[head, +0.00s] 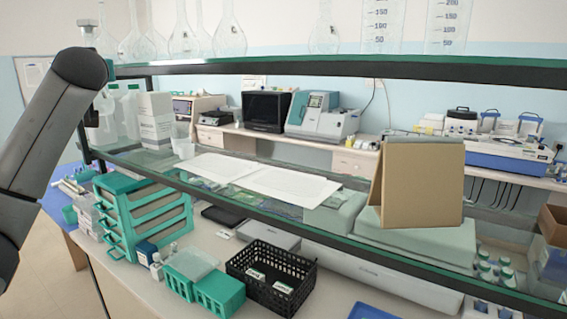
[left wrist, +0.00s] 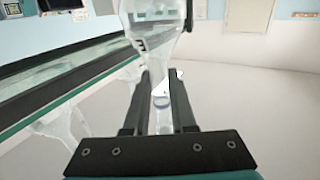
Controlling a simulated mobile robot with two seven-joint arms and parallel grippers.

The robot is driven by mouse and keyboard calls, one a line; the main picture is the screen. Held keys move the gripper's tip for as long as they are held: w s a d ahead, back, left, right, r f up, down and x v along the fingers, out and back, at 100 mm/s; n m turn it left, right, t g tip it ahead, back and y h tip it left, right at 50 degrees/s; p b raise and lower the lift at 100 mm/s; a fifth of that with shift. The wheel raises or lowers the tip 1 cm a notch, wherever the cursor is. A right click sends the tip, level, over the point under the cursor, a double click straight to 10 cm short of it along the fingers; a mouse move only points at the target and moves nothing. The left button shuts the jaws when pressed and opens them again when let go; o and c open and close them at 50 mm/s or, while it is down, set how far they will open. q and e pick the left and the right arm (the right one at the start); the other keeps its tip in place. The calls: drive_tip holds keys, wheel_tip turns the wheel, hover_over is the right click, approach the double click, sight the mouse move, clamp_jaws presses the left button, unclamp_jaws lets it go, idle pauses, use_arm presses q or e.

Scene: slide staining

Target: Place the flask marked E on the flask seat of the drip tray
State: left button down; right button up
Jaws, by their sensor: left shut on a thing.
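In the left wrist view, my left gripper (left wrist: 160,85) is shut on a clear glass flask (left wrist: 152,20) with a dark letter E on its side. The narrow part of the flask lies between the two dark fingers, and its wider body extends toward the top of the picture, partly cut off. In the head view my left arm comes in at the left, but its gripper and the held flask cannot be made out. My right gripper is in neither view. I cannot make out the drip tray or its flask seat.
A green-edged glass shelf (left wrist: 45,110) runs close to the left of the held flask, with other glassware (left wrist: 65,135) beside it. In the head view, flasks (head: 230,38) line the upper shelf. A black basket (head: 238,277), teal racks (head: 219,290) and a cardboard piece (head: 425,180) are around the bench.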

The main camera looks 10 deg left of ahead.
use_arm(q)
drive_tip(key=d+f+m+t+h, duration=0.2)
drive_tip(key=d+f+m+h, duration=0.15)
drive_tip(key=d+f, duration=0.6)
drive_tip(key=d+f+m+t+h, duration=0.2)
drive_tip(key=d+f+h, duration=0.2)
drive_tip(key=d+f, duration=0.55)
drive_tip(key=shift+s+d+f+m+h, duration=0.8)
drive_tip(key=shift+s+d+f+h, duration=0.4)
drive_tip(key=shift+s+d+f, duration=3.15)
drive_tip(key=shift+s+d+f+m+h, duration=0.95)
drive_tip(key=shift+s+d+f, duration=2.4)
drive_tip(key=shift+d, duration=1.8)
wheel_tip(320, 180, down, 13)
drive_tip(key=b, duration=1.3)
drive_tip(key=s+f, duration=0.2)
drive_tip(key=s, duration=0.5)
drive_tip(key=shift+f+t, duration=0.3)
drive_tip(key=shift+t, duration=0.1)
drive_tip(key=shift+a, duration=0.1)
